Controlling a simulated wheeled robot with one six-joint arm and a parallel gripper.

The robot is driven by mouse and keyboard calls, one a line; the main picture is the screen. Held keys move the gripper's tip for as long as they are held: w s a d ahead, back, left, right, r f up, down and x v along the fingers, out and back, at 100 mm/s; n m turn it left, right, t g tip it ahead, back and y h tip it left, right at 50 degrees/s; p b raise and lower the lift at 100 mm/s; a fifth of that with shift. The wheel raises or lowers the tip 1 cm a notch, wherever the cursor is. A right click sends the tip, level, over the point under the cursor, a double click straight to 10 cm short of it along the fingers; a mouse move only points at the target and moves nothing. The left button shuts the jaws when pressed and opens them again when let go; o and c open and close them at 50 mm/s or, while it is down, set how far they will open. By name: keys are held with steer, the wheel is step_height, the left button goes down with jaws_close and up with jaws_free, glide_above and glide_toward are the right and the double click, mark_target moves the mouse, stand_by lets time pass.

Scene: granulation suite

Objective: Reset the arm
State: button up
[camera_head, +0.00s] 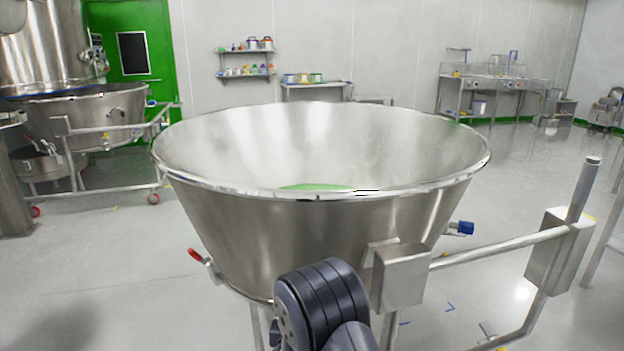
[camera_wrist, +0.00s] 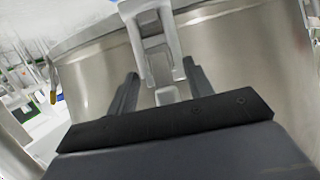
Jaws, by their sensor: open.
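My gripper (camera_wrist: 160,85) shows in the wrist view with its two dark fingers spread apart and nothing clearly held between them. A pale metal bracket or handle (camera_wrist: 150,35) on the steel bowl wall (camera_wrist: 230,55) lies beyond and between the fingertips; I cannot tell whether they touch it. In the head view a dark joint of my arm (camera_head: 322,305) stands low in front of the large steel bowl (camera_head: 320,225). The gripper itself is hidden in the head view.
The bowl sits on a wheeled frame with a rail (camera_head: 500,246) and a box (camera_head: 401,275) close to my arm. A red-handled valve (camera_head: 204,262) and a blue fitting (camera_head: 463,228) stick out. Another bowl unit (camera_head: 85,115) stands at the left. Open floor (camera_head: 95,265) lies between.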

step_height(320, 180, down, 2)
steer(key=t+b, duration=0.4)
steer(key=b, duration=0.3)
steer(key=shift+f+t+h+b, duration=0.15)
steer(key=shift+t+h+b, duration=0.15)
steer(key=shift+t+b, duration=0.1)
